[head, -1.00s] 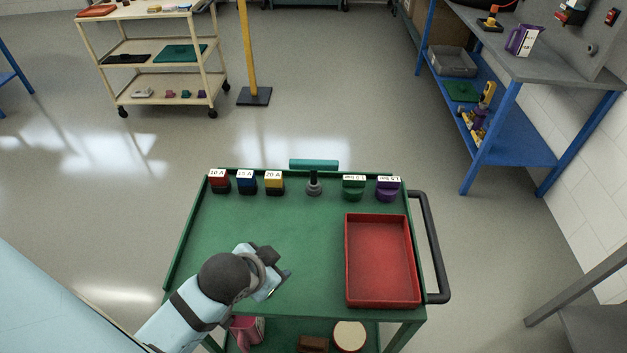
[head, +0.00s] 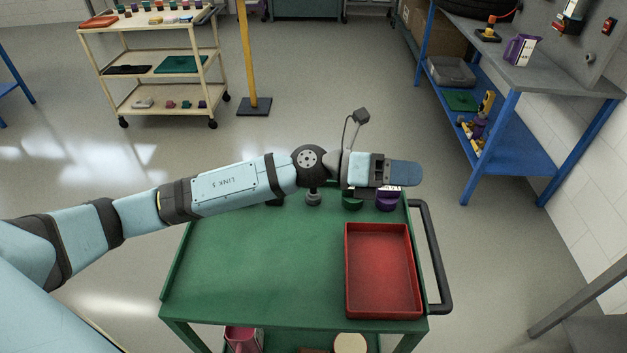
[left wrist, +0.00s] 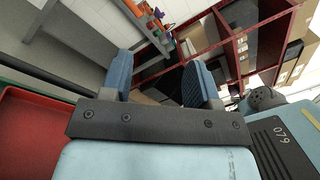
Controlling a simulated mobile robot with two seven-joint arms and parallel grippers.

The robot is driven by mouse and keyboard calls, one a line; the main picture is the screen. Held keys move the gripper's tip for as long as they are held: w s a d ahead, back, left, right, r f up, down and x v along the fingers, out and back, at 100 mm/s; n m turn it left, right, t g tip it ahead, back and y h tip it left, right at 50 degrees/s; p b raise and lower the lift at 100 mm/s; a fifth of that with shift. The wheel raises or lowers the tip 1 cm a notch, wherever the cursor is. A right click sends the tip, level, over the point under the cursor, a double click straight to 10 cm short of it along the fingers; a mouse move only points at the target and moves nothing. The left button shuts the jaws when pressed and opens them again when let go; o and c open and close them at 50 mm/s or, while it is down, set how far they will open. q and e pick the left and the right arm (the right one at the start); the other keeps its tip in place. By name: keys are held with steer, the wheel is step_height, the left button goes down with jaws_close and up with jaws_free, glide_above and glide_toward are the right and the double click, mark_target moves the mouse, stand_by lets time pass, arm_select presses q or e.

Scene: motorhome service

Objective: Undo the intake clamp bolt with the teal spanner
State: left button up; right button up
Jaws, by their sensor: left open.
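I cannot make out the teal spanner or the intake clamp bolt in either view. My left gripper (head: 402,172) is above the far right edge of the green cart (head: 255,285) in the head view, pointing right. In the left wrist view its two blue fingers (left wrist: 158,68) stand apart with nothing between them. My left arm hides most of the row of things along the cart's far edge. A dark grey stand (head: 313,198), a green holder (head: 352,202) and a purple holder (head: 388,203) show partly below it. My right gripper is not in view.
A red tray (head: 382,270), empty, lies on the cart's right side, near a dark handle (head: 432,255). A blue-legged bench (head: 530,70) stands at right. A beige shelf cart (head: 150,60) and yellow post (head: 247,50) stand behind. The cart top's left and middle are clear.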

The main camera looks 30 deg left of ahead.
arm_select(q)
steer(key=w+a+f+m+g+y, duration=0.1)
steer(key=w+a+f+m+y, duration=0.15)
steer(key=a+y, duration=0.4)
steer(key=w+a+f+m+g+y, duration=0.2)
steer(key=w+a+m+y, duration=0.15)
steer(key=a, duration=0.65)
steer(key=w+a+f+m+g+y, duration=0.1)
steer(key=w+a+f+m+y, duration=0.1)
steer(key=a+y, duration=0.5)
steer(key=f, duration=0.2)
steer(key=f+h, duration=0.1)
steer(key=f, duration=0.2)
steer(key=w+f+h, duration=0.1)
steer(key=f, duration=0.1)
steer(key=shift+d+f+p, duration=0.1)
steer(key=shift+f+p, duration=0.05)
steer(key=shift+p, duration=0.25)
steer(key=shift+p+x, duration=0.5)
steer(key=shift+x, duration=2.15)
steer(key=shift+s, duration=0.15)
jaws_close()
